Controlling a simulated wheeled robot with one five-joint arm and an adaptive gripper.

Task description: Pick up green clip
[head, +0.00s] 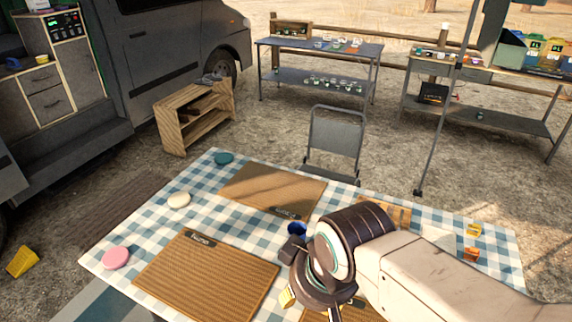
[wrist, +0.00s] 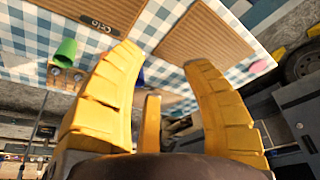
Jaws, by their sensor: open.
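I cannot make out a green clip for certain in either view. A small orange clip-like piece (head: 471,254) and a yellow one (head: 474,230) lie at the right end of the checkered table (head: 500,262). My gripper (wrist: 160,62) is open, with its yellow fingers spread and nothing visible between them. It hangs over the front of the table, and one yellow fingertip shows in the head view (head: 288,297). My arm hides part of the table behind it. A green cup-like thing (wrist: 66,52) shows at the left of the wrist view.
Woven placemats (head: 205,272), a blue cup (head: 297,229), a wooden rack (head: 396,213) and pink (head: 116,258), cream (head: 179,200) and teal (head: 223,158) discs occupy the table. A folding chair (head: 334,140) stands behind it. Further back are a grey shelf table (head: 318,84) and a wooden shelf (head: 193,118).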

